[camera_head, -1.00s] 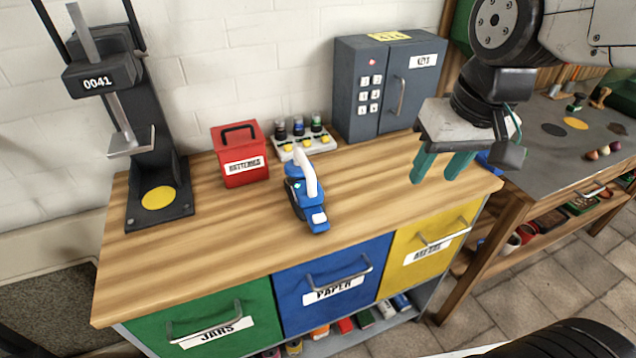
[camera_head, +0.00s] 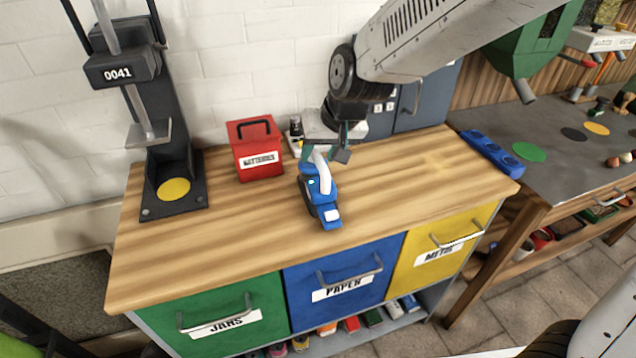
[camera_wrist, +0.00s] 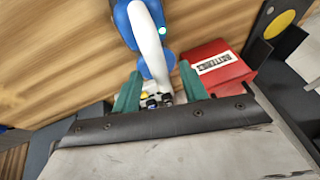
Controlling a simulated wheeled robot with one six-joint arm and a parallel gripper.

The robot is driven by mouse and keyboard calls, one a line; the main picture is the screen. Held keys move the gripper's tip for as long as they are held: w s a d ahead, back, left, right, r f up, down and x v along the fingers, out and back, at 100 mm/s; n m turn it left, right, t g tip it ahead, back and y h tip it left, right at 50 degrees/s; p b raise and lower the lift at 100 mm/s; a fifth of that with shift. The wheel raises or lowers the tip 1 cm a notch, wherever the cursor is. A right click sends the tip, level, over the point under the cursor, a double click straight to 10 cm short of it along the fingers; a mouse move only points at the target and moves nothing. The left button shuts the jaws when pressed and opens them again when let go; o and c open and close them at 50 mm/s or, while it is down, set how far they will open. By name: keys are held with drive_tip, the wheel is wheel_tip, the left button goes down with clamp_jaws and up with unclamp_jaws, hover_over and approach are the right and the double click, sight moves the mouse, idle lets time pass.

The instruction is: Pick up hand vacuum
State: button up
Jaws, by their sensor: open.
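The hand vacuum (camera_head: 324,205) is blue with a white handle. It stands on the wooden bench top near the middle, its blue nose toward the front edge. My gripper (camera_head: 322,155) is at the rear end of its white handle, coming from behind. In the wrist view, the hand vacuum (camera_wrist: 150,40) runs down from the top edge, and its white handle reaches between the two green fingers of my gripper (camera_wrist: 160,90). The fingers are apart, with gaps visible beside the handle. In the head view my gripper partly hides the handle's end.
A red batteries box (camera_head: 255,150) stands just left of the vacuum. A small rack (camera_head: 296,134) behind is mostly hidden by my arm. A grey cabinet (camera_head: 412,100) stands at the back. A black press (camera_head: 165,130) is at the left. The bench front is clear.

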drive_tip(key=shift+x, duration=1.2)
clamp_jaws()
drive_tip(key=shift+r, duration=0.1)
idle(0.4)
